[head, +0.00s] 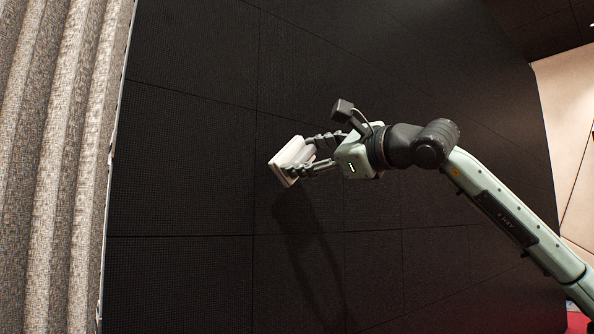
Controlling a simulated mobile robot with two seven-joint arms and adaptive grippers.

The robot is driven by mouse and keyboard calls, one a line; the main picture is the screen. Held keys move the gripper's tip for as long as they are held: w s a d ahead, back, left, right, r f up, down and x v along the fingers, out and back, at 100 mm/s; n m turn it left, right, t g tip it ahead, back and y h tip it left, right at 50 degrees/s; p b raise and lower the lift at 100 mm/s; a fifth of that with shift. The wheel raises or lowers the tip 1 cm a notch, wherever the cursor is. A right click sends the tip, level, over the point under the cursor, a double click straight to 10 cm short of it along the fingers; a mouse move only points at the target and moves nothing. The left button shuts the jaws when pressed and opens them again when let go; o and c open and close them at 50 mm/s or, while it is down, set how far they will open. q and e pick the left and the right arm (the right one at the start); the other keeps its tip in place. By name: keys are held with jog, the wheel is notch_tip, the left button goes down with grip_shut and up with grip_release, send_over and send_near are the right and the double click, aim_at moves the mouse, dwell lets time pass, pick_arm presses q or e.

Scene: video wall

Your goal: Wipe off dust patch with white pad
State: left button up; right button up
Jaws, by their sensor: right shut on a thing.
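The white pad (285,168) is a flat pale block with a raised back. My right gripper (312,158) is shut on the back of the pad. The pad's flat face is turned to the left, toward the dark video wall (190,175). I cannot tell whether the pad touches the wall. The gripper and arm cast a shadow on the wall below. I cannot make out a dust patch on the wall; it may be hidden or too faint. My left gripper is not in view.
A pleated grey-beige curtain (50,150) hangs along the left edge of the wall. Thin seams divide the wall into panels. A pale wall (565,130) stands at the right, with a small red area at the lower right corner. The wall's left part is clear.

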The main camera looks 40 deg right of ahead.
jog(key=shift+s, duration=0.6)
jog(key=shift+s+a+f+b, duration=0.1)
jog(key=shift+s+b, duration=0.8)
jog(key=shift+b, duration=0.05)
jog(key=shift+s+a, duration=0.1)
jog(key=shift+s, duration=0.5)
